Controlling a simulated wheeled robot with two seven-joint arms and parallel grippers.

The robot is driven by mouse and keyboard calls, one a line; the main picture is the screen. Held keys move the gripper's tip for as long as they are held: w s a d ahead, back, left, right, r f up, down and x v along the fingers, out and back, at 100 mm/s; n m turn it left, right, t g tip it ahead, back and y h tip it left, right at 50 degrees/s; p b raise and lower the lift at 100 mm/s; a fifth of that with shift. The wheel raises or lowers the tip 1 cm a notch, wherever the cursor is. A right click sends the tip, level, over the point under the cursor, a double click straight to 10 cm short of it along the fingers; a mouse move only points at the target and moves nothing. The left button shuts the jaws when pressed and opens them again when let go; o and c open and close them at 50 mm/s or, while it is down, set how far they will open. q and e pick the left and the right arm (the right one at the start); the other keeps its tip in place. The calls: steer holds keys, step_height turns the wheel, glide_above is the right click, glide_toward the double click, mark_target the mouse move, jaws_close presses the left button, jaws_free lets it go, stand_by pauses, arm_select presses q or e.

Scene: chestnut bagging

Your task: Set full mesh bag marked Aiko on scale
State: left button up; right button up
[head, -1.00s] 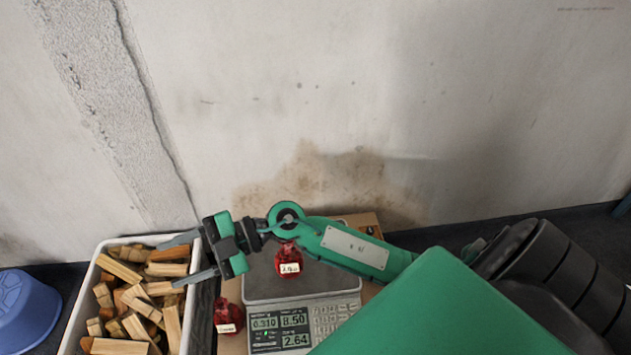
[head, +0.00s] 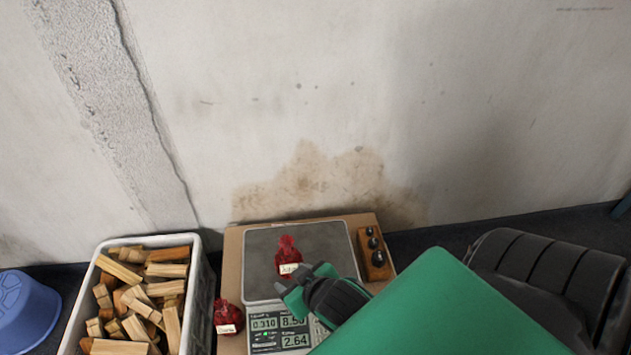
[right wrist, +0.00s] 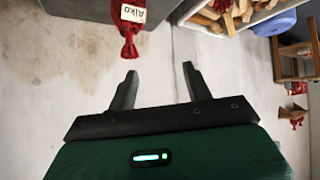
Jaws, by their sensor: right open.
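The full red mesh bag (head: 288,262) stands upright on the grey plate of the scale (head: 262,243). Its white tag reads Aiko in the right wrist view (right wrist: 130,30). The scale's display shows 0.310, 8.50 and 2.64. My right gripper (right wrist: 160,72) is open and empty, its two fingers spread and apart from the bag. My left gripper is in neither view.
A second red mesh bag (head: 228,316) with a white tag stands left of the scale. A white crate (head: 88,290) of wood pieces is farther left, beside a blue tub (head: 22,310). A wooden block with dark knobs (head: 376,262) stands right of the scale. A wall rises behind.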

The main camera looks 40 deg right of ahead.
steer(key=s+a+f+n+g+y, duration=0.1)
steer(key=s+f+g, duration=0.3)
steer(key=s, duration=0.5)
steer(key=shift+s+a+f+g+y, duration=0.2)
steer(key=shift+s+a+g+y, duration=0.1)
steer(key=shift+a+g, duration=0.15)
